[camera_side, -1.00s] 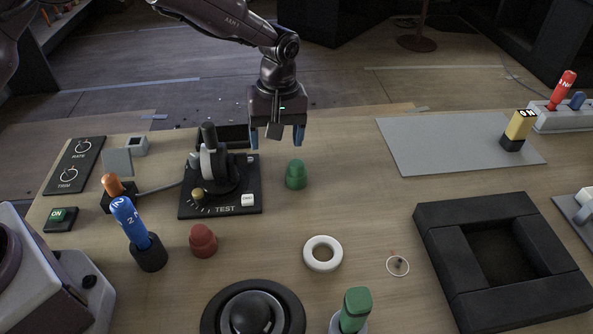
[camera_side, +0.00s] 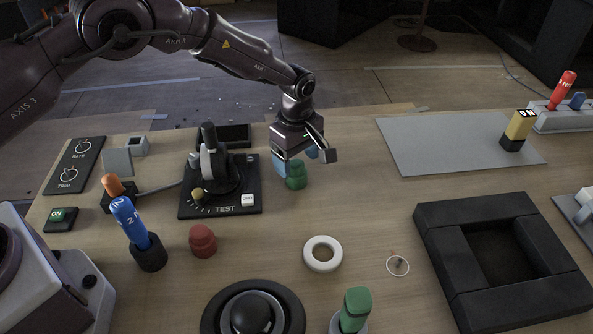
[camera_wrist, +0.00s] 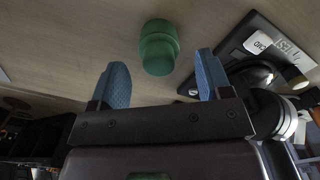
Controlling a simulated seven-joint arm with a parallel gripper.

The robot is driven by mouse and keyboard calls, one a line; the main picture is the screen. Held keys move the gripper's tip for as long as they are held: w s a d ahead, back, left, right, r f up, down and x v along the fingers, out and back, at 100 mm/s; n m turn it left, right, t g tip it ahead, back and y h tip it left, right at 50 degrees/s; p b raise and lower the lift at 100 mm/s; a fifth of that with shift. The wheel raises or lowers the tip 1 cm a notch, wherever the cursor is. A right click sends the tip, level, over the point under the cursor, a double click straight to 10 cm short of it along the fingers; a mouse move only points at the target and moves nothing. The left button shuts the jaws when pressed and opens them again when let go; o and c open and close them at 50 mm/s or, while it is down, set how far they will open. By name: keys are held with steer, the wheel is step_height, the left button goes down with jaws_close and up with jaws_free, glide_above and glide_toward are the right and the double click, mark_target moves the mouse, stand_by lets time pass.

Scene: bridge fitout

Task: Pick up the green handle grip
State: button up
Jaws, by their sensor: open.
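A short, stepped green piece (camera_side: 296,181) stands upright on the wooden table, right of the TEST panel. It also shows in the wrist view (camera_wrist: 158,50), just ahead of and between my fingertips. A taller green grip (camera_side: 356,306) stands in a pale holder at the front edge, partly cut off by the picture. I cannot tell for sure which of the two is the handle grip. My gripper (camera_side: 297,160) is open and empty, tilted, with its blue fingers close above and behind the short green piece. Contact is not clear.
The black TEST panel (camera_side: 219,204) with its lever stands close left of my gripper. A red knob (camera_side: 203,241) and a white ring (camera_side: 322,268) lie nearer the front. A grey mat (camera_side: 440,145) and a black square frame (camera_side: 450,258) are at right. Table right of the green piece is clear.

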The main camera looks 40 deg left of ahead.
mark_target(296, 173)
steer(key=f, duration=0.5)
steer(key=shift+w+a+f, duration=0.15)
steer(key=shift+a, duration=0.05)
steer(key=c, duration=1)
